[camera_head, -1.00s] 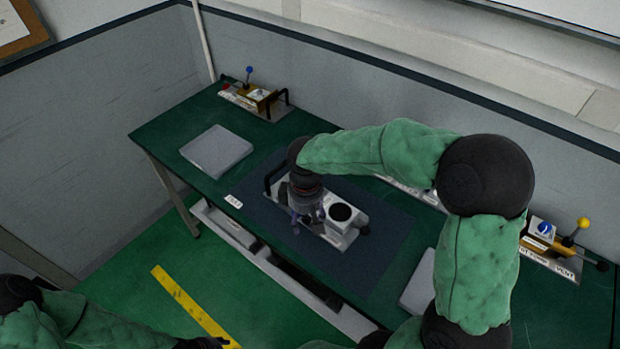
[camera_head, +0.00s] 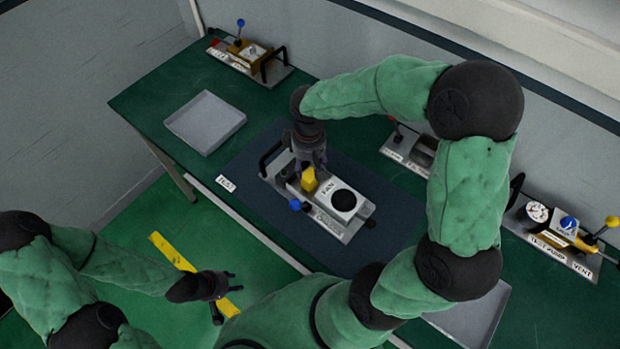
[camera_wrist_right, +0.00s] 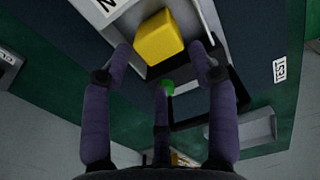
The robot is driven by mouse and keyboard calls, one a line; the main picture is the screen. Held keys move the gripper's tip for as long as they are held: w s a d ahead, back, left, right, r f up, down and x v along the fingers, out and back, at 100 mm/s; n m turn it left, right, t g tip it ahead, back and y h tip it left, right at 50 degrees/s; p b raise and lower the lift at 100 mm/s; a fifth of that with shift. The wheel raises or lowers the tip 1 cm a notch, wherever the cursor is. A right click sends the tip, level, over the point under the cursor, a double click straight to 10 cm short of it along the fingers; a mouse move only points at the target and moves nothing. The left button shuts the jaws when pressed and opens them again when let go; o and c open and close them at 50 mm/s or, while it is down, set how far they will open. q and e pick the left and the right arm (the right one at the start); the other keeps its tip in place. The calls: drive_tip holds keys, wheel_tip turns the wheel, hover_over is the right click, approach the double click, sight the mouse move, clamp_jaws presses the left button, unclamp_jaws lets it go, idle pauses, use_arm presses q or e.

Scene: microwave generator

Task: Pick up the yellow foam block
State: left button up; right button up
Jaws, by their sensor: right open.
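The yellow foam block (camera_head: 309,180) sits on the grey fan unit (camera_head: 325,222), beside its white box labelled FAN (camera_head: 329,190). My right gripper (camera_head: 312,164) points down just above the block. In the right wrist view the block (camera_wrist_right: 158,37) lies between and beyond the spread fingertips of my right gripper (camera_wrist_right: 160,58), which is open and empty. Gaps show between the block and the side fingers. My left gripper (camera_head: 226,290) is low at the front, off the table, with its fingers spread and nothing in it.
A black handle (camera_head: 270,158) and a blue-knobbed lever (camera_head: 295,205) flank the block on the fan unit. A grey tray (camera_head: 205,122) stands left on the green table, another (camera_head: 475,315) at right. Other lever units line the back edge.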

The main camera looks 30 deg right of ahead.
sight(310, 174)
drive_tip(key=shift+s+f+b, duration=0.15)
drive_tip(key=shift+f+b, duration=0.2)
drive_tip(key=shift+f, duration=1.05)
drive_tip(key=shift+s+f+b, duration=0.15)
drive_tip(key=shift+f+b, duration=0.2)
drive_tip(key=shift+f, duration=1)
drive_tip(key=c, duration=0.6)
